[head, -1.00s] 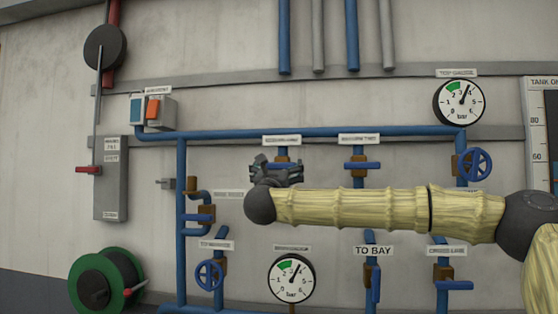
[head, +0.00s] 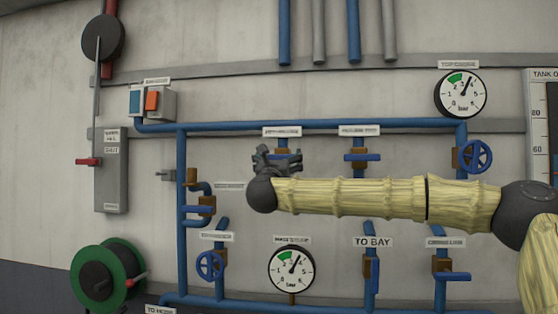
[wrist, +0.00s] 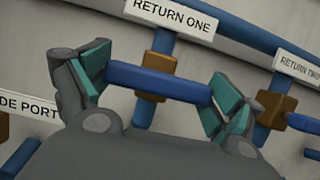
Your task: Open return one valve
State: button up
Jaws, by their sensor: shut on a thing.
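The return one valve shows in the wrist view with its brass body (wrist: 158,76) on a blue pipe under the RETURN ONE label (wrist: 175,15). Its blue lever handle (wrist: 160,83) lies crosswise to the pipe. My gripper (wrist: 158,86) is shut on the handle, with one green pad at each end of it. In the head view my gripper (head: 277,160) is at this valve, below its label (head: 282,131), and hides most of it.
The return two valve (head: 361,157) is just to the right, its lever crosswise. A blue handwheel (head: 476,156) and a gauge (head: 461,94) are farther right. The side port valve (head: 199,208) is at lower left. Another gauge (head: 291,268) is below my arm.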

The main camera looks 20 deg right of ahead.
jog(key=n+y+b, duration=0.1)
jog(key=n+b, duration=0.1)
jog(key=b, duration=0.1)
jog(key=shift+f+n+t, duration=0.15)
jog(key=shift+n+t, duration=0.15)
jog(key=shift+n, duration=0.1)
jog(key=n+y+b, duration=0.1)
jog(key=n, duration=0.1)
jog(key=shift+n+y+b, duration=0.3)
jog(key=n+y, duration=0.1)
jog(key=n, duration=0.1)
jog(key=n+y+b, duration=0.1)
jog(key=n, duration=0.3)
jog(key=shift+r+t+y, duration=0.3)
jog(key=shift+y, duration=0.1)
jog(key=n+y+p, duration=0.1)
jog(key=n, duration=0.1)
jog(key=n+g+y+p, duration=0.1)
jog(key=n, duration=0.2)
jog(key=shift+r, duration=0.2)
jog(key=n+p, duration=0.2)
jog(key=n, duration=0.1)
jog(key=shift+f+g+y, duration=0.1)
jog(key=shift+g+y, duration=0.2)
jog(key=shift+y, duration=0.1)
jog(key=shift+f+n+p, duration=0.1)
jog(key=shift+n+p, duration=0.3)
jog(key=shift+p, duration=0.1)
jog(key=shift+f, duration=0.1)
